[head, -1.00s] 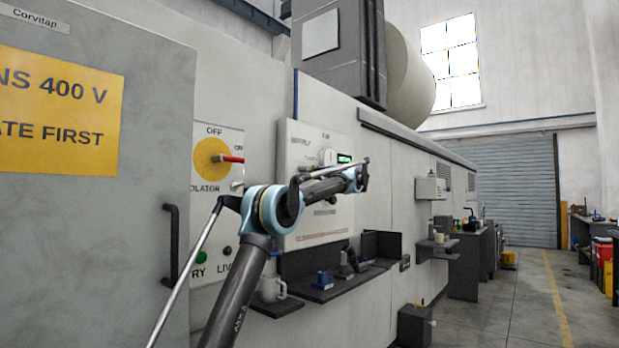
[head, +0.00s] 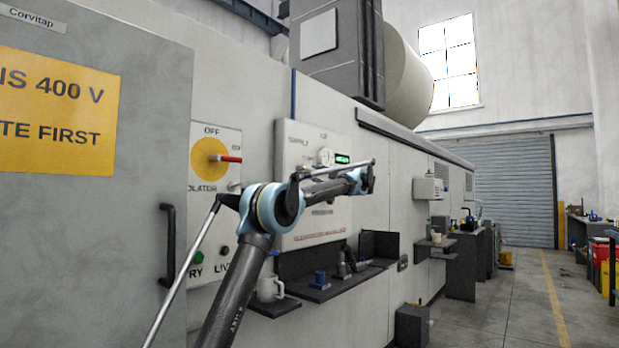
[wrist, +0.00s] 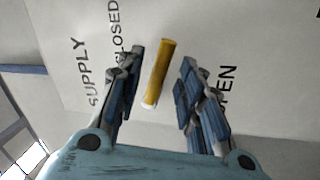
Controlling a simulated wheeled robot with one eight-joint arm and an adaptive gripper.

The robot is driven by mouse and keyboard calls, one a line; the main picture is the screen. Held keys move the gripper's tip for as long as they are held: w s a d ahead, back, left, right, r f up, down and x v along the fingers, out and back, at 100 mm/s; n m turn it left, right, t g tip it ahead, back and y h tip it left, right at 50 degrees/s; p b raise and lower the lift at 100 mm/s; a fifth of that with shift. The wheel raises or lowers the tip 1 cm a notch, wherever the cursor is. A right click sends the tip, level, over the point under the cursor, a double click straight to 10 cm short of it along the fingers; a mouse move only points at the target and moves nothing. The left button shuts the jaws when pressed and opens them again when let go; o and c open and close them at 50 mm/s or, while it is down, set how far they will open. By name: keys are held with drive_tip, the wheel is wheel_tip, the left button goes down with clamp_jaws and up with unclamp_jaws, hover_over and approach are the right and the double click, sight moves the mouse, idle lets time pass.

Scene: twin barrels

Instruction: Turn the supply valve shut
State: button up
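The supply valve's yellow handle (wrist: 159,74) shows in the wrist view as a short bar, slightly tilted, in front of a pale panel lettered SUPPLY, CLOSED and OPEN. My gripper (wrist: 158,80) is open, with one finger on each side of the handle and a visible gap to both. I cannot tell how deep the handle lies between the fingers. In the head view my arm reaches across the white panel (head: 300,148) with the gauge and green display, and the valve handle is hidden there.
A grey cabinet (head: 90,230) with a yellow warning sign stands at the left, beside a yellow isolator disc with a red handle (head: 230,158).

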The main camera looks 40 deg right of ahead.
drive_tip(key=v, duration=0.7)
drive_tip(key=shift+s, duration=0.45)
drive_tip(key=shift+f, duration=0.1)
